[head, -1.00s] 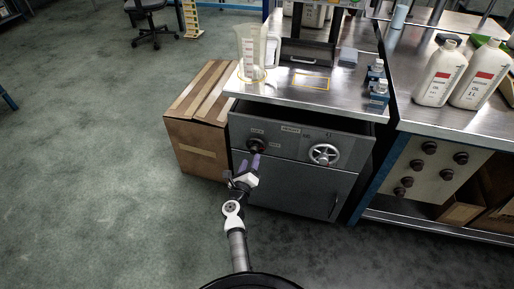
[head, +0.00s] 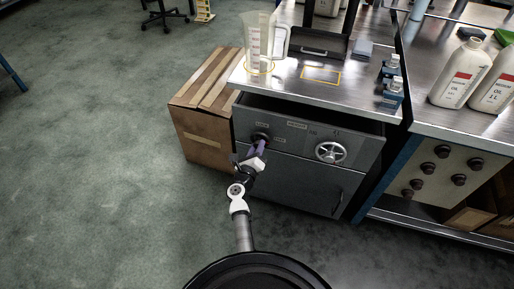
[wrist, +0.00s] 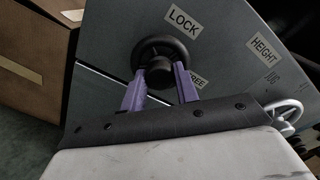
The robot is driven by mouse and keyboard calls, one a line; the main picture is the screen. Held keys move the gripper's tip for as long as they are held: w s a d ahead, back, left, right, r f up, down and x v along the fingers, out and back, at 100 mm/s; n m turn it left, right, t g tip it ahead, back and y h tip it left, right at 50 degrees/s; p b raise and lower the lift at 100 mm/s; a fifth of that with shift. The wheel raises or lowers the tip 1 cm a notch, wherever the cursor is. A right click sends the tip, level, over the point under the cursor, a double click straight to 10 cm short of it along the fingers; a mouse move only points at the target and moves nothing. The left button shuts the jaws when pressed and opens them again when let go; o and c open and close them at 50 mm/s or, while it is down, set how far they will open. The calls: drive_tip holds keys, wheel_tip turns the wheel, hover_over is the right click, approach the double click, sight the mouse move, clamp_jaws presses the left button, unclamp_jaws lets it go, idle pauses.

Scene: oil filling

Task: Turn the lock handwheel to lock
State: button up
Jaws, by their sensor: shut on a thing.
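The lock handwheel is a small black knob (head: 260,139) on the upper left of the grey cabinet front. In the wrist view the black wheel (wrist: 163,60) sits between a LOCK label (wrist: 184,22) and a partly covered FREE label (wrist: 197,79). My gripper (head: 259,148) is at the knob. In the wrist view its two purple fingers (wrist: 158,85) reach up to either side of the dark hub and are shut on it. The fingers hide the lower part of the wheel.
A silver height handwheel (head: 331,152) is to the right on the same panel. A cardboard box (head: 204,135) stands against the cabinet's left side. Open floor lies at left.

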drive_tip(key=c, duration=0.4)
drive_tip(key=n+p, duration=1.1)
drive_tip(key=n, duration=0.6)
drive_tip(key=shift+r+n, duration=0.1)
drive_tip(key=shift+n, duration=0.2)
idle(0.3)
